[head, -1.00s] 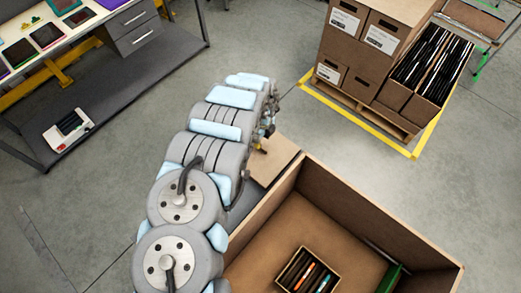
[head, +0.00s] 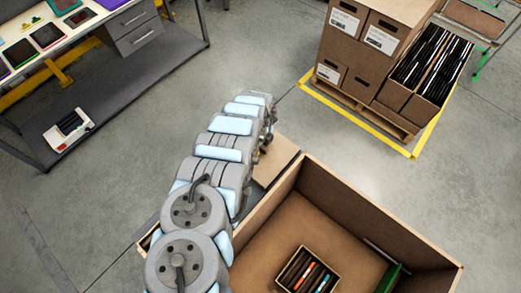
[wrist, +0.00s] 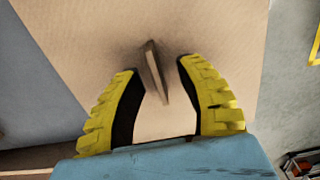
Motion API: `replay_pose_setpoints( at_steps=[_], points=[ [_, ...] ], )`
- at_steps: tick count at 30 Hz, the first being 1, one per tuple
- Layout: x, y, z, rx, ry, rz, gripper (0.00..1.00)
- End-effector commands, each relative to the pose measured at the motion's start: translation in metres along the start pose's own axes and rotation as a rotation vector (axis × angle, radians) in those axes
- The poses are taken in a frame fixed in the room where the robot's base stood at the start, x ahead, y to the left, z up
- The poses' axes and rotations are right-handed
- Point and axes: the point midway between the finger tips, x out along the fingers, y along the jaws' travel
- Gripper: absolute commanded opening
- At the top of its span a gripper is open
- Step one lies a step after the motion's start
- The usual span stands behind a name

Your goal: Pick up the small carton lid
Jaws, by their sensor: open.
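The small carton lid (head: 274,163) is a flat tan cardboard panel beside the large open carton in the head view, partly hidden by my arm. In the wrist view the lid (wrist: 85,45) fills much of the picture, with a thin raised tab (wrist: 155,72) standing up from it. My gripper (wrist: 156,64) is open, its two yellow-padded fingers on either side of the tab. Gaps show between the tab and both fingers, so nothing is gripped. Exact height above the lid is hard to tell. The fingers are hidden in the head view.
The large open carton (head: 337,215) stands at lower right, holding a small box of files (head: 307,270) and a green item (head: 388,278). Stacked cartons (head: 365,40) stand on a pallet at upper right. A workbench (head: 90,50) is at upper left. Floor between is clear.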

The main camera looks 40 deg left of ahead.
Motion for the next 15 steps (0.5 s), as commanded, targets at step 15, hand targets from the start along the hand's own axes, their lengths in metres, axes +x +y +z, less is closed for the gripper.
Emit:
replay_pose_setpoints(
  at_steps=[15],
  points=[
    [0.008,0.001,0.001,-0.002,-0.001,0.001,0.15]
  ],
)
